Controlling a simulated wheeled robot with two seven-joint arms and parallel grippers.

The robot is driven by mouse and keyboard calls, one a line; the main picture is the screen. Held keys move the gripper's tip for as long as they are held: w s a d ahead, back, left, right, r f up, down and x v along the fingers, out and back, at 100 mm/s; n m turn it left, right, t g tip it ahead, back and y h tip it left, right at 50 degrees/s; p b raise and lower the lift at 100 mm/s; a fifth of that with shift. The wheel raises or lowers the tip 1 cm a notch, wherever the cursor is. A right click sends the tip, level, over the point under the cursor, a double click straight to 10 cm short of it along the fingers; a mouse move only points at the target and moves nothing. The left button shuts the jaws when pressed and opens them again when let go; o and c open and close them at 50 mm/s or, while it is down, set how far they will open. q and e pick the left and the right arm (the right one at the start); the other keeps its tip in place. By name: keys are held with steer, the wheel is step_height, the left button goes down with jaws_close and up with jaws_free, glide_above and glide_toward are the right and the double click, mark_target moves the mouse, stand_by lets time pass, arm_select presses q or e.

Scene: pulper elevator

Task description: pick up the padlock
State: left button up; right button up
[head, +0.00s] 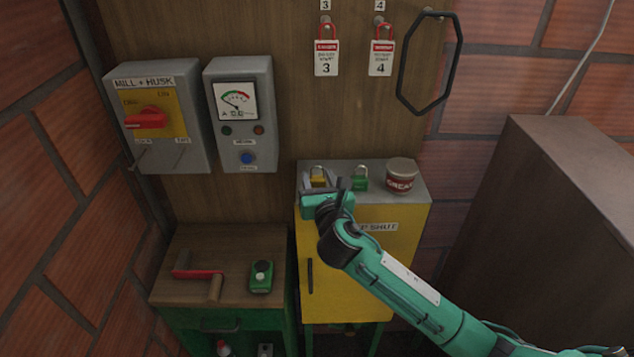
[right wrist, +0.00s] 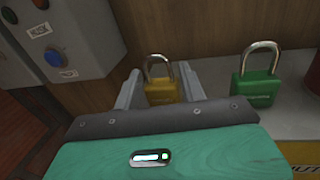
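A yellow padlock (head: 318,181) stands upright with its shackle up on the grey top of the yellow cabinet. It also shows in the right wrist view (right wrist: 161,92). A green padlock (head: 360,184) stands to its right, also upright, and shows in the right wrist view (right wrist: 256,92). My right gripper (head: 319,184) is at the yellow padlock, with one finger on each side of it. In the right wrist view the fingers (right wrist: 159,82) look open, with little room beside the padlock. Whether they touch it is unclear. My left gripper is not in view.
A grease tin (head: 401,175) stands right of the green padlock. Two grey control boxes (head: 160,115) (head: 240,112) hang on the wooden board. A red-handled crank (head: 205,276) and a green device (head: 261,277) lie on the lower bench. A brown box (head: 575,200) stands at right.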

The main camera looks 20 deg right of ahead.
steer(key=shift+c, duration=1.4)
steer(key=shift+r, duration=0.15)
